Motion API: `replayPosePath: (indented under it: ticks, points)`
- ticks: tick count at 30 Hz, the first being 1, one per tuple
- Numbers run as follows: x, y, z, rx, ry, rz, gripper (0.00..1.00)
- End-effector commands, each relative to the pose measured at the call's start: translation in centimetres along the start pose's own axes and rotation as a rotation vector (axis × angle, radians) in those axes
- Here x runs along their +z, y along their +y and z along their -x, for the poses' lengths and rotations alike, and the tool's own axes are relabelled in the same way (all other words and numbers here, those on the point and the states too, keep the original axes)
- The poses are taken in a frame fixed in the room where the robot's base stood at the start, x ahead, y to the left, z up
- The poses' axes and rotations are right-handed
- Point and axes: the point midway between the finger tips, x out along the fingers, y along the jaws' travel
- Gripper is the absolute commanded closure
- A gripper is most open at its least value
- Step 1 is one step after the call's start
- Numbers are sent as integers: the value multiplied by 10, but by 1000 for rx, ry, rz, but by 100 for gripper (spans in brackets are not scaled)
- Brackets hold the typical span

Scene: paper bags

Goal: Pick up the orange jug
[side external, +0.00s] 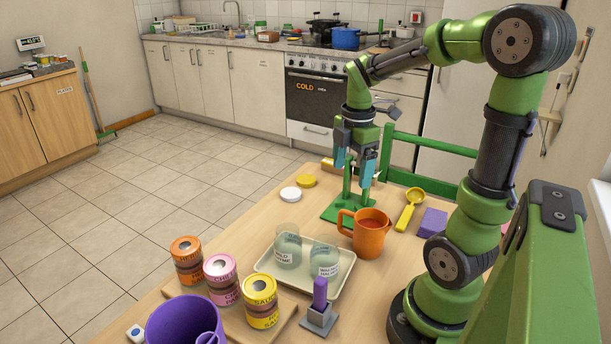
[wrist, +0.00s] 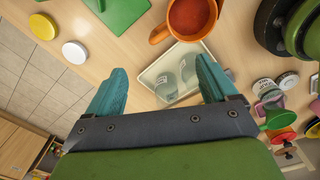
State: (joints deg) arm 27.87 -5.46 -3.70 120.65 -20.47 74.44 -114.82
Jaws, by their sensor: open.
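The orange jug (side external: 369,238) stands upright on the wooden table, right of the tray, with its handle on the left and reddish contents inside. In the wrist view the jug (wrist: 191,18) is at the top, partly cut off by the frame edge, beyond the fingertips. My gripper (side external: 354,168) is above the table, behind the jug and higher than it, near the green stand. Its two teal fingers are apart with nothing between them, as the wrist view (wrist: 161,85) also shows. It does not touch the jug.
A cream tray (side external: 290,285) with two glass jars is left of the jug. A green stand (side external: 345,208) is behind it. A yellow scoop (side external: 409,208) and purple block (side external: 433,222) lie to the right. Several stacked cans and a purple bucket (side external: 185,325) are at front left.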

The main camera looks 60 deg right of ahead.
Motion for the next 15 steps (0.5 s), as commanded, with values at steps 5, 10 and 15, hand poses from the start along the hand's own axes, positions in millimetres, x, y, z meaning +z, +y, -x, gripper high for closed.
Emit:
replayPosePath:
  ticks: [5,10,15]
  points:
    - [3,-1,5,-24,-8,308,14]
    - [2,-3,1,-34,-3,417,14]
    - [3,-5,-27,-38,-2,422,14]
